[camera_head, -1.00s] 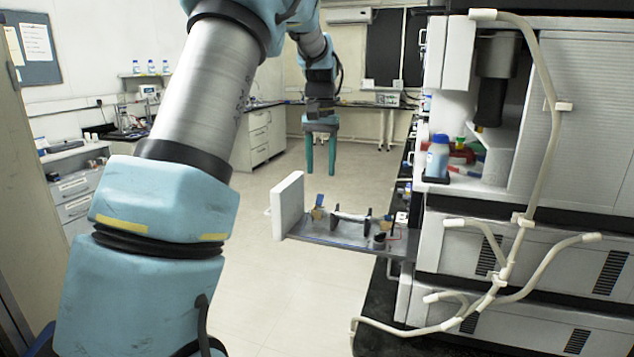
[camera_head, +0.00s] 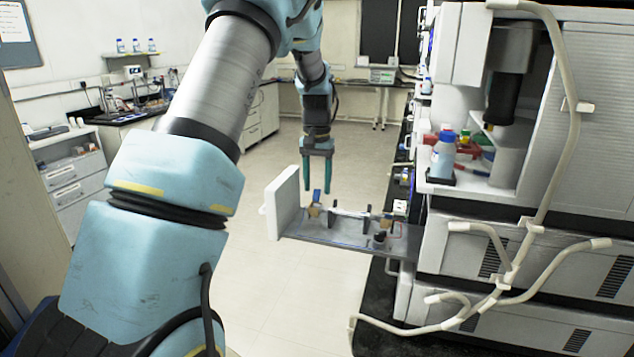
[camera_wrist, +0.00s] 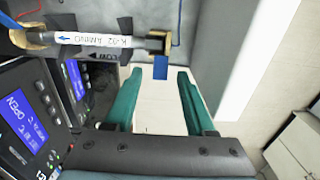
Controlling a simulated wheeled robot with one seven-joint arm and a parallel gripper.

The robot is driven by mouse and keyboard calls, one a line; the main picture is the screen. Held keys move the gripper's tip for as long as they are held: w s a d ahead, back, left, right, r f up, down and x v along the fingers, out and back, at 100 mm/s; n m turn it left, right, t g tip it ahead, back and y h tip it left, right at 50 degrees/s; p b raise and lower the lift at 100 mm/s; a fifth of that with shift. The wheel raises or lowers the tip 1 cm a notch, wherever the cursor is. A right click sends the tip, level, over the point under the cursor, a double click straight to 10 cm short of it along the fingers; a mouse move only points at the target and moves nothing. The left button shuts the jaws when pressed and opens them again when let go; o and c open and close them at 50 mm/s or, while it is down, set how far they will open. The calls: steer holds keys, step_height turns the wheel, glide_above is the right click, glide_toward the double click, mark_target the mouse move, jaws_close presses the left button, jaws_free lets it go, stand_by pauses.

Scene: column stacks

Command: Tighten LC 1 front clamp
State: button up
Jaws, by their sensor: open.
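The front clamp is a brass-coloured piece with a blue lever (camera_head: 316,197) at the door end of the pulled-out column tray (camera_head: 350,247). In the wrist view its blue lever (camera_wrist: 160,69) shows near the gap between my fingertips. A labelled column (camera_wrist: 100,41) runs between this clamp and a second brass clamp (camera_wrist: 35,40) with a blue lever at the far left. My gripper (camera_head: 316,182) is open and empty, with green fingers pointing down just above the front clamp. Contact cannot be told. In the wrist view my gripper (camera_wrist: 158,80) has its fingers apart.
The tray's white door panel (camera_head: 285,203) stands left of the clamp. The instrument stack (camera_head: 500,270) with pale tubing is on the right, with a blue-capped bottle (camera_head: 443,155). A blue display (camera_wrist: 20,115) reads OPEN. Open floor lies beneath the tray.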

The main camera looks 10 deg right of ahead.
steer(key=shift+f, duration=0.65)
jaws_close()
